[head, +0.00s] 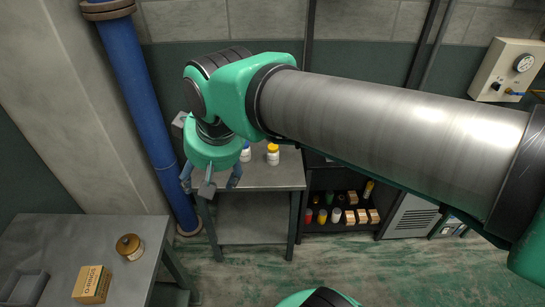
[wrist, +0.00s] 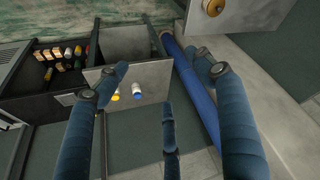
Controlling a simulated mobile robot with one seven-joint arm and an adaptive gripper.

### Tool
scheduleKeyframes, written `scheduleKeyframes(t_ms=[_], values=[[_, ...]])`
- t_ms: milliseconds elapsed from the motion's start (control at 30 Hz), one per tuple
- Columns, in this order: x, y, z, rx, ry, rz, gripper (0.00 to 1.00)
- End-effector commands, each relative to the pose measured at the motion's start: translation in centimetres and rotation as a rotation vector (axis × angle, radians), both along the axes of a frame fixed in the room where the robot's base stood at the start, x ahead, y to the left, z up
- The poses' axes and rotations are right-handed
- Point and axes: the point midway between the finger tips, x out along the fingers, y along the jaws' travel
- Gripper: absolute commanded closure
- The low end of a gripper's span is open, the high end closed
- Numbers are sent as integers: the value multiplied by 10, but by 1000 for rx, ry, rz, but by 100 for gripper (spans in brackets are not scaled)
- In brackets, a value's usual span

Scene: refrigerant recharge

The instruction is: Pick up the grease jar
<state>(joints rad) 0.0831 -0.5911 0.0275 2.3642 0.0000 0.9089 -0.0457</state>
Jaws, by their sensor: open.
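In the wrist view the blue fingers are well clear of the jar.
The left table (head: 60,236) also holds a cardboard box (head: 92,284) and a grey tray (head: 24,287). A blue pipe (head: 147,110) rises behind the table. Two white bottles, one yellow-capped (head: 272,155), stand on the metal stand (head: 282,178). A shelf of small goods is right of it.

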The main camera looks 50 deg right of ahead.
Motion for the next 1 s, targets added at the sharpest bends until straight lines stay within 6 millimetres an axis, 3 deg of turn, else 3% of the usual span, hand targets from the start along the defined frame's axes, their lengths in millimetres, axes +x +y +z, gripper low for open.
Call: scheduleKeyframes(t_ms=[533, 1000], values=[[121, -90, -9, -11, 120, -81, 32], [208, -197, -60, -1, 218, -144, 32]])
